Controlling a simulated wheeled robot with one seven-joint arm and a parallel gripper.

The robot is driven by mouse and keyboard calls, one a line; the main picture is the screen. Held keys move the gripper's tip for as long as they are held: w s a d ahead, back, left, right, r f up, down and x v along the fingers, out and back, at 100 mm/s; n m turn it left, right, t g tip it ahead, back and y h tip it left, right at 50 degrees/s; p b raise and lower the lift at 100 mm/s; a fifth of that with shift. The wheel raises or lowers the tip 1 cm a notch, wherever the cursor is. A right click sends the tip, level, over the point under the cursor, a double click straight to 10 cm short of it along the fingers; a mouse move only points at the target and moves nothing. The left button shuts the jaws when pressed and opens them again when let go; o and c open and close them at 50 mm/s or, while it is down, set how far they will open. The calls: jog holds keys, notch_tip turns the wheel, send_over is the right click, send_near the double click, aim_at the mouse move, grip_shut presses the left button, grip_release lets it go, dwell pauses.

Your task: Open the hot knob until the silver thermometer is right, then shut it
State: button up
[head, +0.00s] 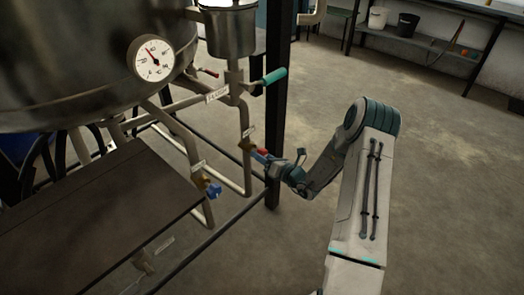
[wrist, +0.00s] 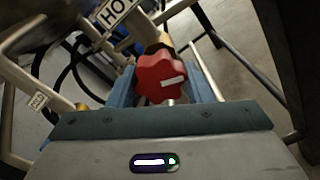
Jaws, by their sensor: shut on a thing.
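The hot knob (wrist: 160,78) is red and lobed, with a white mark on its face, in the middle of the wrist view. A partly cut-off label reading "HO" (wrist: 112,13) is just beyond it. My gripper (wrist: 165,62) is shut on the red knob, a blue-grey finger on each side. In the head view my gripper (head: 266,158) reaches the pipe from the right and only a bit of red shows. The thermometer (head: 152,58) is a round white dial with a silver rim on the tank. Its red needle points up and left; its numbers are too small to read.
A blue knob (head: 214,190) sits on the neighbouring pipe, left of the red one. A teal-handled lever (head: 274,76) is above. A dark post (head: 278,120) stands close behind my gripper. A dark tabletop (head: 95,215) fills the lower left; open floor lies right.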

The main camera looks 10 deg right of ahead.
jog(key=m+p, duration=0.3)
jog(key=shift+s+r+m, duration=0.1)
jog(key=shift+r+m, duration=0.15)
jog(key=shift+m, duration=0.15)
jog(key=m+p, duration=0.5)
jog(key=m, duration=0.2)
jog(key=shift+a, duration=0.1)
jog(key=shift+f+m+p, duration=0.1)
jog(key=shift+m+p, duration=0.55)
jog(key=shift+m, duration=0.85)
jog(key=o, duration=1)
